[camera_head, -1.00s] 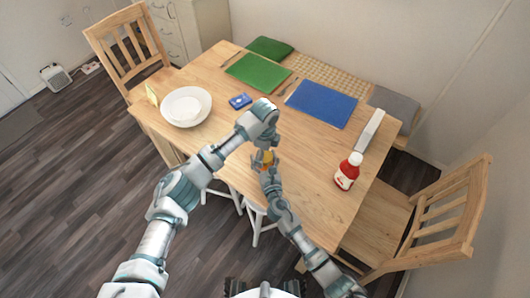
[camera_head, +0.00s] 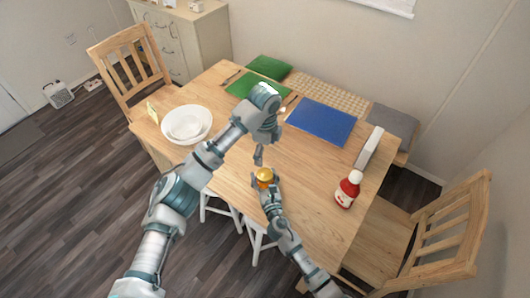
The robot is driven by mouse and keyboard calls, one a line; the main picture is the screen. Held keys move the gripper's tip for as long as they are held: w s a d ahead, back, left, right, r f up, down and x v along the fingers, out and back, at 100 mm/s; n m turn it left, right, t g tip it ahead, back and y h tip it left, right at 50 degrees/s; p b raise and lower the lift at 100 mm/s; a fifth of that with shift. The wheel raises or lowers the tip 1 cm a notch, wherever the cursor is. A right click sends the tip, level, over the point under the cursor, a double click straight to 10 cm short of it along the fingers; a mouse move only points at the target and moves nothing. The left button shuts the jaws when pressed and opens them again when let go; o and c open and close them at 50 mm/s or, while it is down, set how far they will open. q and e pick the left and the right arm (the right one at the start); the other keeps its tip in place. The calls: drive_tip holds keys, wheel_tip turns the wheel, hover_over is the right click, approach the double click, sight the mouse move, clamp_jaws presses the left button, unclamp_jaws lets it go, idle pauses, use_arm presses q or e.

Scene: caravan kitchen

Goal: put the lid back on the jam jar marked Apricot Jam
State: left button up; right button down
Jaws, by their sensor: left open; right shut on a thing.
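The small orange jar (camera_head: 264,175) shows at the tip of my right gripper (camera_head: 266,183), which is shut on it near the table's front edge. The jar's top looks golden. I cannot read a label or tell whether a lid sits on it. My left gripper (camera_head: 259,153) is open, pointing down just above and behind the jar, apart from it. No separate lid can be made out.
The table's middle right is clear.

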unclamp_jaws()
drive_tip(key=v, duration=1.2)
drive_tip(key=shift+f, duration=0.1)
